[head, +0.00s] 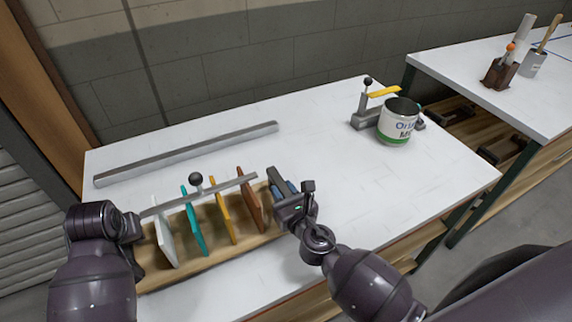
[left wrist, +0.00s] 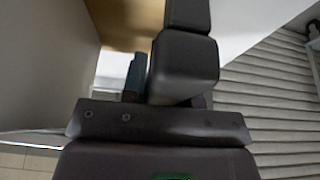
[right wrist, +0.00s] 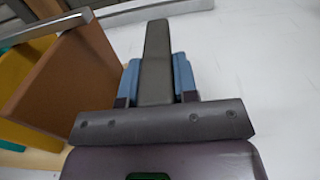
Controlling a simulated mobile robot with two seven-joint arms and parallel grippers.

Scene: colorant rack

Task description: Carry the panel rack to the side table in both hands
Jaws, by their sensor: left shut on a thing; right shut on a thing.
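The panel rack (head: 220,246) has a wooden base, a grey top bar with a black knob, and upright panels in white, teal, yellow and brown. It stands at the front left of the white table. My right gripper (head: 286,196) is shut on the rack's right end; the right wrist view shows its blue-padded fingers (right wrist: 157,80) around a dark upright, beside the brown panel (right wrist: 68,75). My left gripper (head: 133,236) is at the rack's left end, shut on it; its fingers are mostly hidden in the head view. The left wrist view shows a blue finger pad (left wrist: 136,75) against a dark upright.
A grey bar (head: 190,153) lies behind the rack. A can (head: 398,121) and a clamp-like tool (head: 368,110) stand at the back right. The first table's right half is mostly clear.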

